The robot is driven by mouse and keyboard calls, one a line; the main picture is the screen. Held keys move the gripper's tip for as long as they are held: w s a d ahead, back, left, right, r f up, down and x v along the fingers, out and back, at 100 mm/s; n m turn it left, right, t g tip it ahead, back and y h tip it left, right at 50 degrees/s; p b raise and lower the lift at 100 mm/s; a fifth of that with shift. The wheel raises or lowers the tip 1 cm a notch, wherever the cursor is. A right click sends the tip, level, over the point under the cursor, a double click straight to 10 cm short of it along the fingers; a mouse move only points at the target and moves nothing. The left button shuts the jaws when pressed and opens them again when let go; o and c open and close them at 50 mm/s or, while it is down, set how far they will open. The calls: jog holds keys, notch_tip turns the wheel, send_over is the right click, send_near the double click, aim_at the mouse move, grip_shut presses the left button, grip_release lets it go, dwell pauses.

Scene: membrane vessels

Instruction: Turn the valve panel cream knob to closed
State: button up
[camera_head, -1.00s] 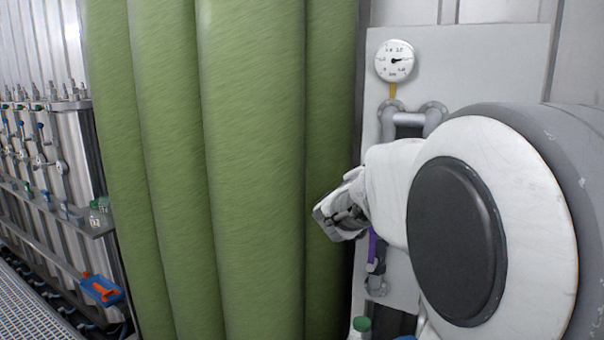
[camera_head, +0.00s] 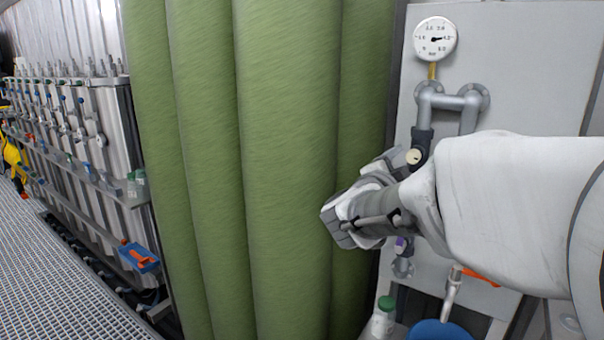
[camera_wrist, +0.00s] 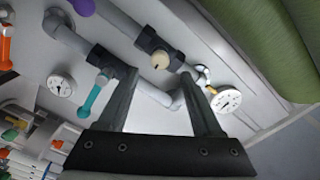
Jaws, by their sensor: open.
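The cream knob (camera_head: 414,156) is a small round cap on a dark valve body on the pipe of the grey valve panel (camera_head: 553,75). In the wrist view the cream knob (camera_wrist: 160,60) shows beyond the fingers, between them and a little above their middle. My gripper (camera_head: 338,226) is in front of the panel's left part, below and left of the knob in the head view. In the wrist view its two fingers (camera_wrist: 155,88) are spread, with nothing between them and apart from the knob. My arm hides the panel's middle.
A round gauge (camera_head: 435,38) is above the pipes. A teal handle (camera_wrist: 93,97) and an orange handle (camera_wrist: 5,45) are on nearby pipes. Green vertical membranes (camera_head: 285,150) stand left of the panel. A green-capped bottle (camera_head: 383,318) and a blue object (camera_head: 440,331) are below.

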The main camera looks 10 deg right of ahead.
jog(key=p+v, duration=0.1)
jog(key=v, duration=0.9)
jog(key=shift+a, duration=0.1)
jog(key=w+a+f+n+t+y, duration=0.2)
jog(key=a+n+t+y, duration=0.1)
jog(key=a+n+y, duration=1.05)
jog(key=s+f+n+g, duration=0.7)
jog(key=s+f+g, duration=0.25)
jog(key=s, duration=0.65)
notch_tip(320, 180, up, 13)
jog(key=s+d+p, duration=0.1)
jog(key=d+p, duration=0.1)
jog(key=p, duration=1.3)
jog(key=shift+s, duration=0.2)
